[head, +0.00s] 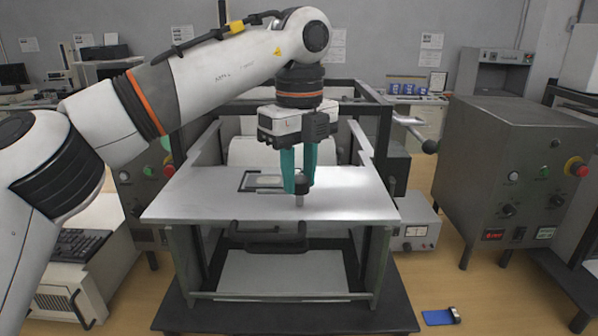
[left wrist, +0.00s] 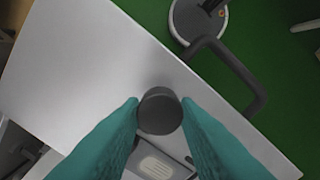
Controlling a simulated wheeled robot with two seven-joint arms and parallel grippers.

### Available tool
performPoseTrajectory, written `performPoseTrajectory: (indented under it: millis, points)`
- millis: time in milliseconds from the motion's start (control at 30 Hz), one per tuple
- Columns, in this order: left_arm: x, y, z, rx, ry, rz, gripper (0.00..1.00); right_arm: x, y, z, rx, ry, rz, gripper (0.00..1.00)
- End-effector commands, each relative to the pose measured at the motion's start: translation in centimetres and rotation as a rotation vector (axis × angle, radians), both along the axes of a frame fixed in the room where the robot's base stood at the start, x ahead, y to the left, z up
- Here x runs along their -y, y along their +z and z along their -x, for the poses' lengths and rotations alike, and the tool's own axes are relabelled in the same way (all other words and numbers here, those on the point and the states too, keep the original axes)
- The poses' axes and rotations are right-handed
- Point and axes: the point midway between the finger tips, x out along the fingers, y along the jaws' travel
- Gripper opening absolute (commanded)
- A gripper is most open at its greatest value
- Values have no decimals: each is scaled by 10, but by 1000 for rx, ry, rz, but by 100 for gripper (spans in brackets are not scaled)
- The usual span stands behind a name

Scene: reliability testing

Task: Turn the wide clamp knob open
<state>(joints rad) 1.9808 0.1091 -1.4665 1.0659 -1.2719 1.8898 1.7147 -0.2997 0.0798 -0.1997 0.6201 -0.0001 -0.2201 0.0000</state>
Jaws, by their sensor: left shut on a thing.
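The clamp knob (head: 301,186) is a dark round cap on a short light metal post, standing upright on the light metal plate (head: 350,200). In the left wrist view the knob (left wrist: 160,111) sits between the tips of my teal fingers. My left gripper (head: 299,182) points straight down and is shut on the knob, one finger on each side. The underside of the knob and its thread are hidden from above. My right gripper is in neither view.
A dark-framed window (head: 264,181) lies in the plate behind the knob. A black handle (head: 268,238) is at the plate's front edge. A control box (head: 520,170) with a red button stands right. A blue item (head: 438,316) lies on the floor.

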Motion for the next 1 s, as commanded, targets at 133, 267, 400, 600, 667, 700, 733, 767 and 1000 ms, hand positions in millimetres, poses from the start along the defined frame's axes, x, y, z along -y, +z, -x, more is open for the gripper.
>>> performPoseTrajectory:
  millis: [133, 267, 400, 600, 667, 700, 733, 767, 1000]
  points:
    - [0, 2, 0, 4, 3, 3, 6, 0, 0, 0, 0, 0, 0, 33]
    - [0, 2, 0, 4, 3, 3, 35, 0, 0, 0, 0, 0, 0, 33]
    - [0, 2, 0, 3, 2, 2, 50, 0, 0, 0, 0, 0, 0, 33]
    - [0, 1, 0, 1, 1, 2, 50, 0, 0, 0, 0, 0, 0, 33]
    - [0, 2, 0, 1, 1, 2, 50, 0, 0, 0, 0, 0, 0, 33]
    - [0, 4, 0, 2, 1, 1, 50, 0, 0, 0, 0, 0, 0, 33]
    - [0, 7, 0, 2, 2, 1, 50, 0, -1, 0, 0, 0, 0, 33]
    - [0, 10, -1, 3, 3, 2, 50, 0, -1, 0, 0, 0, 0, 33]
    - [1, 58, 0, 5, 4, 3, 50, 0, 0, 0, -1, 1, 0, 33]
